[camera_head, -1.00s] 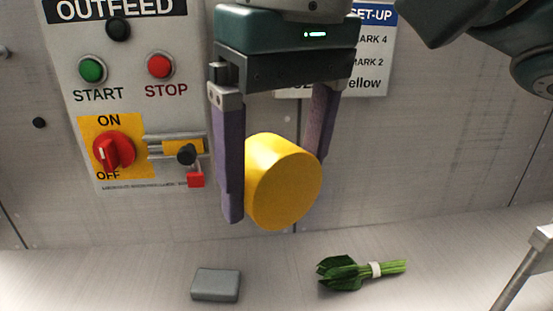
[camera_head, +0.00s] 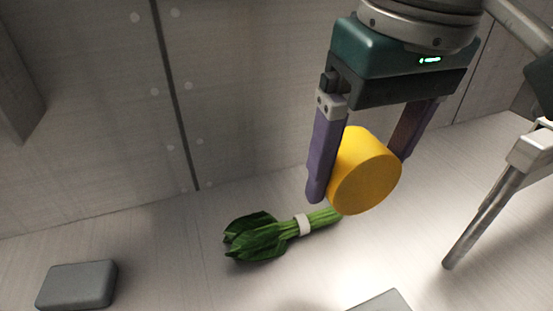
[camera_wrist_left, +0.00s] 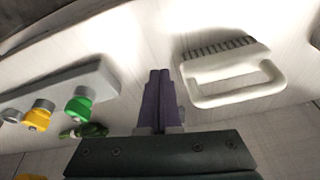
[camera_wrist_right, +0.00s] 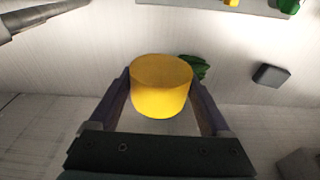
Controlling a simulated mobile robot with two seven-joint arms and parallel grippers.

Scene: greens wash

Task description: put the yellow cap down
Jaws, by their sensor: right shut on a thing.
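My right gripper (camera_head: 360,172) is shut on the yellow cap (camera_head: 366,178), a thick round disc held between its two purple fingers. It is tilted in the head view, with one flat face turned toward the camera. The cap appears held above the pale metal surface (camera_head: 190,265). In the right wrist view the cap (camera_wrist_right: 161,88) sits between both fingers. My left gripper (camera_wrist_left: 158,95) shows only in the left wrist view, its fingers together and nothing between them.
A banded bunch of greens (camera_head: 262,238) lies below and left of the cap. A grey block (camera_head: 77,285) lies at lower left. A metal post (camera_head: 488,210) stands at right. The left wrist view shows a white brush (camera_wrist_left: 228,75) and a grey bar (camera_wrist_left: 65,88) with green and yellow knobs.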

